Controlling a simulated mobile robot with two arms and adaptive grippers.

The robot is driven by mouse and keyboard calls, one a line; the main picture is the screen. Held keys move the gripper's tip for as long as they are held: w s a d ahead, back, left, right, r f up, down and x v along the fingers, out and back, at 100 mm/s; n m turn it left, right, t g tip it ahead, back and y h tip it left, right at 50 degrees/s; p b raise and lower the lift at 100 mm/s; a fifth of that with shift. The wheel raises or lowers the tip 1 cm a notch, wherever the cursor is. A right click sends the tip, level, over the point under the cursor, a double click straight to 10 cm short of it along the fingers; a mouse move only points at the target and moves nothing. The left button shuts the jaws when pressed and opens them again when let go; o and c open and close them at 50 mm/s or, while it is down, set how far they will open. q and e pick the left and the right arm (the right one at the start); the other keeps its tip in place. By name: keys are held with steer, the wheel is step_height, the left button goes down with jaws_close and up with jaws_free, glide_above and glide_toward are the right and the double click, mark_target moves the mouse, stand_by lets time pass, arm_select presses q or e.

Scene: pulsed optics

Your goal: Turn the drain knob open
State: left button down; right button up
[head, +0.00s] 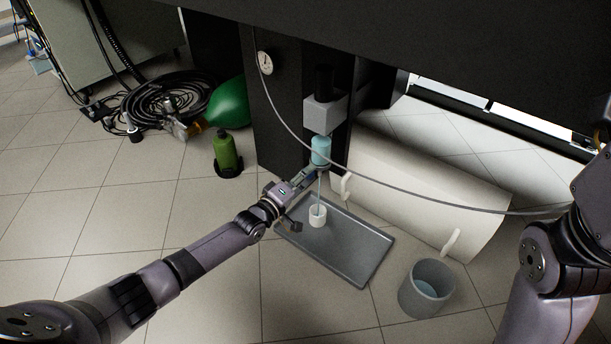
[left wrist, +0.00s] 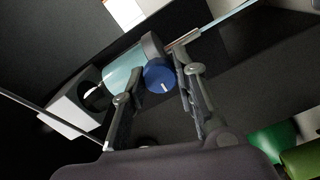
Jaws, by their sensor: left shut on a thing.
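The drain knob (left wrist: 159,76) is a round blue knob with a short white mark, on the lower end of a pale blue filter bowl (left wrist: 123,69). In the head view the bowl (head: 321,150) hangs under a grey block (head: 323,113) on a black post. My left gripper (head: 312,178) reaches the bowl's lower end from the left. In the left wrist view its two fingers (left wrist: 158,86) are shut on the knob, one on each side. The knob is hidden in the head view. My right arm shows at the right edge; its gripper is not seen.
A thin pale line (head: 318,192) runs from the bowl down to a white cup (head: 317,219) on a grey tray (head: 365,262). A grey bucket (head: 408,296) holds bluish liquid. A green bottle (head: 226,152) stands left.

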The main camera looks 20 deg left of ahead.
arm_select(q)
steer(key=shift+n, duration=0.4)
steer(key=c, duration=1.3)
jaws_free()
steer(key=v, duration=1.2)
steer(key=shift+r, duration=0.1)
